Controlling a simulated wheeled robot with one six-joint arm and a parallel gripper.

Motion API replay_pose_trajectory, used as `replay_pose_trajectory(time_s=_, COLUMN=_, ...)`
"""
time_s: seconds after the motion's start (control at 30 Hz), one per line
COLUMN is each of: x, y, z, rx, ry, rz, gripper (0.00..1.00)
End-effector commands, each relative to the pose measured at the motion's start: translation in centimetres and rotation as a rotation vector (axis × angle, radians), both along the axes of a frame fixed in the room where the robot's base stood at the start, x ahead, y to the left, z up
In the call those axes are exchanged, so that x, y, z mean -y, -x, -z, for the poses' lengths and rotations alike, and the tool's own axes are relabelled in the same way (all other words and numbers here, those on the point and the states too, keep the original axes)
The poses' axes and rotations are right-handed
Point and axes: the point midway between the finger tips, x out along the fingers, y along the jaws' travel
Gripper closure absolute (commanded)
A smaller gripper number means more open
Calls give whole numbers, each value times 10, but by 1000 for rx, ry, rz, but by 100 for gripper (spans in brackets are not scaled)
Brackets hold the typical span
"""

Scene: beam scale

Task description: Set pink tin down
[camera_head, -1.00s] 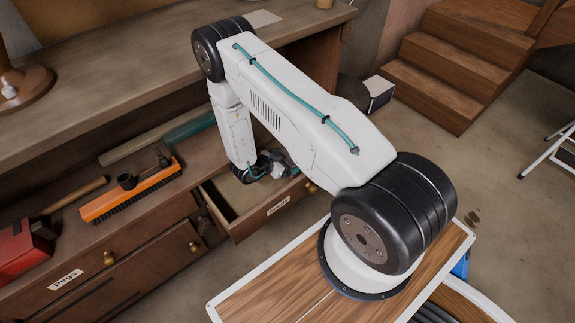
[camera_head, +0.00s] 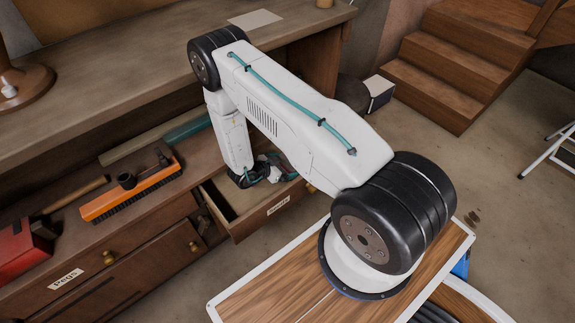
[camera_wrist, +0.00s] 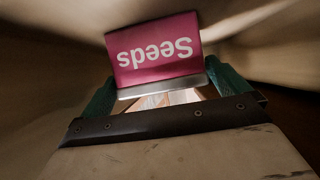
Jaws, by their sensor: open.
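The pink tin (camera_wrist: 158,52) shows in the wrist view, its white "Seeds" lettering upside down in the picture and a silvery rim along its near edge. My gripper (camera_wrist: 166,92) is open, with one green finger on each side of the tin's near end. I cannot tell whether either finger touches it. In the head view my wrist is low over the open drawer (camera_head: 262,226). The tin cannot be made out there, and what lies under it is not clear.
The drawer's front and side walls stand close around my wrist. Above and behind is the workbench top (camera_head: 120,85). An orange brush (camera_head: 130,190), a red box (camera_head: 22,250) and a drawer labelled "Pegs" (camera_head: 66,278) are to the left. Wooden steps (camera_head: 455,70) stand far right.

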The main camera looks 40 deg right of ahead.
Motion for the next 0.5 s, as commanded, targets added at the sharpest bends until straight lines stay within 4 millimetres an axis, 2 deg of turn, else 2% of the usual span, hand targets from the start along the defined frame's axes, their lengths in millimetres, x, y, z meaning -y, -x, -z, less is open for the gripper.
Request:
replay_pose_trajectory(time_s=0.3, x=-61, y=1, z=-34, rx=2, ry=0, rz=-4, gripper=0)
replay_pose_trajectory(time_s=0.5, x=-85, y=2, z=-47, rx=2, ry=0, rz=-1, gripper=0)
